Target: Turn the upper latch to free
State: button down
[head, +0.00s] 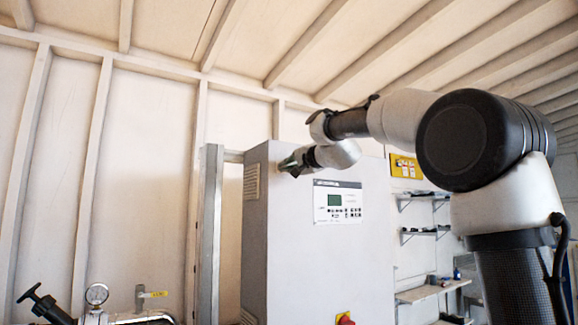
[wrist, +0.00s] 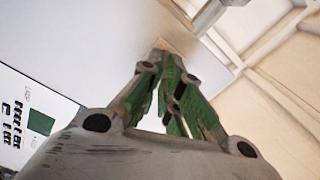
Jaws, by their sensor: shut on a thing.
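The grey control cabinet (head: 325,260) stands ahead of me in the head view; its front face also fills the upper left of the wrist view (wrist: 90,40). My gripper (head: 290,166) is at the cabinet's upper left front edge. In the wrist view the green-padded fingers of my gripper (wrist: 172,68) reach to the cabinet edge and are closed together on something small there. The upper latch itself is hidden behind the fingers, so its angle cannot be told.
A display panel (head: 338,201) is on the cabinet front, right of my gripper. A red and yellow switch (head: 345,319) sits lower down. A metal post (head: 210,235) stands left of the cabinet. A pressure gauge (head: 97,294) and valves are at lower left. Shelves (head: 424,234) hang at right.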

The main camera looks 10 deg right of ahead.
jog(key=shift+f+m, duration=0.15)
jog(key=shift+m, duration=0.95)
jog(key=shift+f+m, duration=0.15)
jog(key=shift+m, duration=0.95)
jog(key=c, duration=1.6)
grip_release()
jog(key=v, duration=1.2)
